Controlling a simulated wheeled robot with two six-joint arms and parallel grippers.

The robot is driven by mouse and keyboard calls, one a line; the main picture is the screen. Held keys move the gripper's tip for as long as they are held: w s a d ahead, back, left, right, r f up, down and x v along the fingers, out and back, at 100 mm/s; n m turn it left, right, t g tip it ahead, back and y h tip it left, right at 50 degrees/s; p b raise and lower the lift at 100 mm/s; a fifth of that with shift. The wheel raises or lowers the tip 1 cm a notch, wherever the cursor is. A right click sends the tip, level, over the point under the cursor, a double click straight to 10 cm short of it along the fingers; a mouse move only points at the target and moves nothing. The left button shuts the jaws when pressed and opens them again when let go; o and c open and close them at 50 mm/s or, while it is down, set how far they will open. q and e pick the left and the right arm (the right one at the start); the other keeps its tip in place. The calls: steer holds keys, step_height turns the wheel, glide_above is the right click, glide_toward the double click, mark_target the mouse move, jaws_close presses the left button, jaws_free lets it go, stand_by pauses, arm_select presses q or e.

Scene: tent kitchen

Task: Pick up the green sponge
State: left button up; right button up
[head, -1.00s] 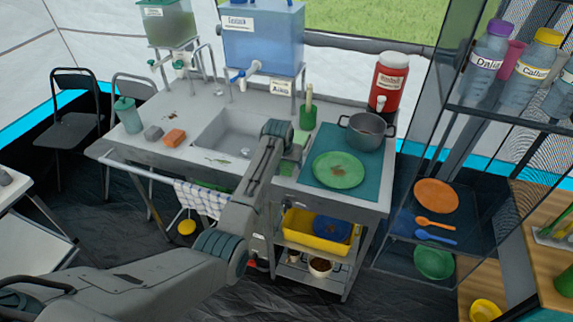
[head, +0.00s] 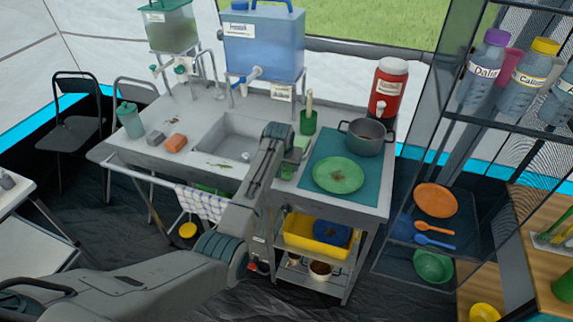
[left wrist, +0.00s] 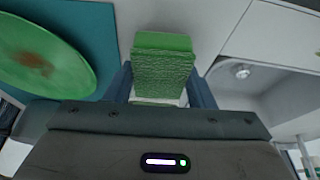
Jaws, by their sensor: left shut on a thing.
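The green sponge (left wrist: 162,68) is between the two fingers of my left gripper (left wrist: 160,88) in the left wrist view. The fingers are shut on its sides. In the head view a small part of the sponge (head: 300,142) shows beside the left gripper (head: 290,150), at the right edge of the sink; my arm hides the rest. I cannot tell whether the sponge touches the counter. My right gripper is in neither view.
A green plate (head: 338,175) lies on a teal mat (head: 318,147) just right of the gripper, with a grey pot (head: 366,137) behind it. A green brush holder (head: 308,122) stands close behind. The sink (head: 232,139) is to the left.

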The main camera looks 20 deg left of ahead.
arm_select(q)
step_height(320, 180, up, 3)
steer(key=p, duration=0.2)
steer(key=shift+p, duration=0.3)
steer(key=s+d+p, duration=0.1)
steer(key=s+p, duration=0.1)
steer(key=s+d+p, duration=0.1)
steer(key=s+p, duration=0.1)
steer(key=p, duration=0.1)
steer(key=s+d+r+p, duration=0.1)
steer(key=s+p, duration=0.1)
steer(key=p, duration=0.1)
steer(key=shift+s+d, duration=0.15)
steer(key=shift+d, duration=0.25)
steer(key=s+d, duration=0.4)
steer(key=s, duration=0.3)
steer(key=shift+s+d, duration=0.2)
steer(key=shift+d, duration=0.05)
steer(key=shift+f, duration=0.1)
